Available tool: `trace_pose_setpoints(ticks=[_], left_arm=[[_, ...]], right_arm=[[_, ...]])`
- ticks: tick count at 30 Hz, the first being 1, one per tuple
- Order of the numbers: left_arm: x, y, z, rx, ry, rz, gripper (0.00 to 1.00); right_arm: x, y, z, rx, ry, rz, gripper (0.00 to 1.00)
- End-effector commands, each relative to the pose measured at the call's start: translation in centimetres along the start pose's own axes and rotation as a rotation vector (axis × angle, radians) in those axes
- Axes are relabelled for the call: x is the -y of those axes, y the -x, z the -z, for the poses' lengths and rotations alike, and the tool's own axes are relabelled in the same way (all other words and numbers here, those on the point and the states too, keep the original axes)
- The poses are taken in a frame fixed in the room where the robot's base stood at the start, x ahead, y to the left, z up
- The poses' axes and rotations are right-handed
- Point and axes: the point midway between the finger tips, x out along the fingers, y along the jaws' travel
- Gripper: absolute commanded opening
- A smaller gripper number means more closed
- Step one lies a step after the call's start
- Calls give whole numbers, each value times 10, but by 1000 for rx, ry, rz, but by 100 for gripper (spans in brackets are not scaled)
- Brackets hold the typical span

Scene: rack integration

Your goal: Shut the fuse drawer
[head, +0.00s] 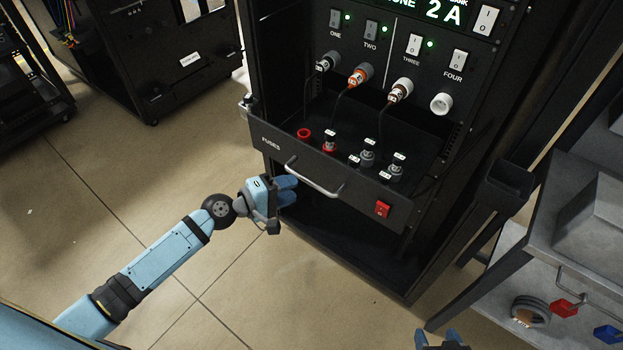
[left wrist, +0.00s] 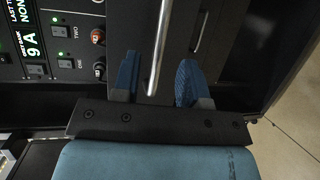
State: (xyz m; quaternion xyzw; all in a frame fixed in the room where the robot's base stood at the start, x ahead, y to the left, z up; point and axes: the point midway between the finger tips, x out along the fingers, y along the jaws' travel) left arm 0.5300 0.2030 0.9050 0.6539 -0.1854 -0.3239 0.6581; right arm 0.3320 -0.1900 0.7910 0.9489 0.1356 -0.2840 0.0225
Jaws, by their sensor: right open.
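The black fuse drawer (head: 268,142), labelled FUSES, is pulled out from the rack under the four-switch panel. Its silver bar handle (head: 316,180) is on the front and also shows in the left wrist view (left wrist: 157,58). My left gripper (head: 287,190) is beside the handle's left end, in front of the drawer. In the left wrist view its blue fingers (left wrist: 160,80) are apart, with the handle appearing between them; I cannot tell whether they touch it. My right gripper (head: 437,337) shows only its spread blue fingertips at the bottom edge.
Fuses and sockets (head: 367,157) stand in the drawer; cables run up to plugs on the panel (head: 385,60). A red switch (head: 382,209) is on the drawer front. A grey bench (head: 560,230) stands at the right. The floor (head: 250,300) is clear at left.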

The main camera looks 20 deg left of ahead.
Motion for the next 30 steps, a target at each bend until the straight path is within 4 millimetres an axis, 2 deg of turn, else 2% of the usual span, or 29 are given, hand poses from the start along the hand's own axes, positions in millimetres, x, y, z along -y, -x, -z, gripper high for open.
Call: trace_pose_setpoints(ticks=[3,9,15,22,23,28,30], left_arm=[[-2,-25,0,0,1,-2,40],[0,-54,0,0,1,0,40],[1,-64,0,0,-1,2,40],[1,-65,0,0,-2,1,40],[1,-65,0,0,-2,1,38],[1,-65,0,0,-1,1,0],[1,-65,0,0,-1,1,0]], right_arm=[[-1,3,2,2,6,-1,62],[-1,4,0,6,11,-2,62],[-2,4,-2,9,14,-3,62],[-3,4,-2,9,14,-3,62],[-3,4,-2,9,14,-3,62],[-3,4,-2,8,14,-3,62],[-3,4,-1,7,14,-3,62]])
